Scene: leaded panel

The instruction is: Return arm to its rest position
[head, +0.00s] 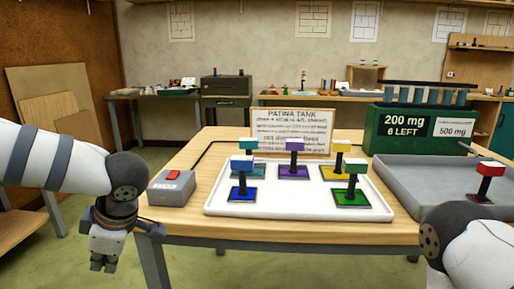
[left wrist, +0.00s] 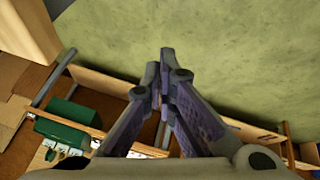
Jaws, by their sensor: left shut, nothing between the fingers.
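My left gripper (head: 104,262) hangs pointing down beside the left front corner of the wooden table (head: 200,165), below the tabletop level. It is shut and empty. In the left wrist view its fingertips (left wrist: 165,60) meet over the green floor. My left arm (head: 60,165) comes in from the left. Part of my right arm (head: 475,255) shows at the lower right, but its gripper is out of view.
A grey box with a red button (head: 168,190) stands near the left gripper. A white tray (head: 300,204) holds several coloured pieces with handles.

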